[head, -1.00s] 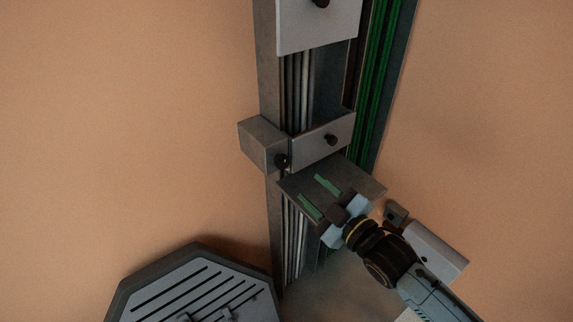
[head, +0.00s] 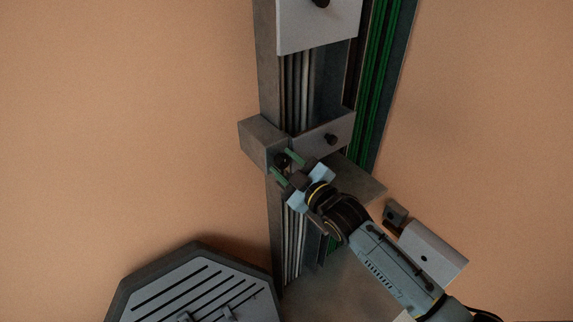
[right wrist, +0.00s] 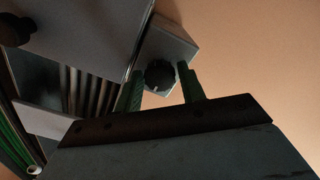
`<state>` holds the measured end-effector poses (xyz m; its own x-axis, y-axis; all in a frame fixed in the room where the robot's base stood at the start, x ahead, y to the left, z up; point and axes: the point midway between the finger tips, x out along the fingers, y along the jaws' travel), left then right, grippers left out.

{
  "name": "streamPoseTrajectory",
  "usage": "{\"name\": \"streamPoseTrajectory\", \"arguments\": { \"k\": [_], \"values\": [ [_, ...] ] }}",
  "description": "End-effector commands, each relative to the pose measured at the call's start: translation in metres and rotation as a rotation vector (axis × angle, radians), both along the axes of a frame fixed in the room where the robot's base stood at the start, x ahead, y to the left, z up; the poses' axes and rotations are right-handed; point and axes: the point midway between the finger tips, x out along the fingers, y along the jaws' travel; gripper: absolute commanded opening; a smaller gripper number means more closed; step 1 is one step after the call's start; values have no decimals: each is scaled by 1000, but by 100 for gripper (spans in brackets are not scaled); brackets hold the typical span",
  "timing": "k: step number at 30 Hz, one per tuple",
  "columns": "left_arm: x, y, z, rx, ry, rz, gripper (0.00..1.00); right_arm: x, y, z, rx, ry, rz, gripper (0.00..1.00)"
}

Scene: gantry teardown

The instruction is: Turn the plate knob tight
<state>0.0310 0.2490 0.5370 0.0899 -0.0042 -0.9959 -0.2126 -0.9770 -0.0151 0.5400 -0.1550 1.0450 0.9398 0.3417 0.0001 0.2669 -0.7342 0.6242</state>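A dark round knob (head: 281,160) sits on the grey block at the left side of the carriage on the upright rail. It also shows in the right wrist view (right wrist: 160,74), with a pale mark on its face. My right gripper (head: 286,166) is open, its green fingers on either side of this knob. In the right wrist view a gap shows between the knob and each finger (right wrist: 161,88); contact is not visible. A second dark knob (head: 331,139) is on the carriage's front plate (head: 310,150). I cannot tell which is the plate knob. My left gripper is not in view.
A larger plate (head: 318,28) with a dark knob is higher on the rail. A slotted octagonal platform (head: 200,285) stands at lower left, a pale block (head: 433,250) at lower right.

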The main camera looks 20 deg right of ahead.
Motion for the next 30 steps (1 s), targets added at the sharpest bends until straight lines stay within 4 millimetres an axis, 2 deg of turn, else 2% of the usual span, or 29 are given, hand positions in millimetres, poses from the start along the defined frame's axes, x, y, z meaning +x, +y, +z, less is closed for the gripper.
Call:
{"name": "streamPoseTrajectory", "arguments": {
  "k": [1,7,19,30],
  "values": [
    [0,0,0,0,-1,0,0,0,0,0,0,0,0,34],
    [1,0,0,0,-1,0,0,0,0,0,0,0,0,8],
    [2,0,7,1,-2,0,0,0,0,1,74,28,0,8],
    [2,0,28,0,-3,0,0,0,0,2,354,130,-1,8]
  ]
}}
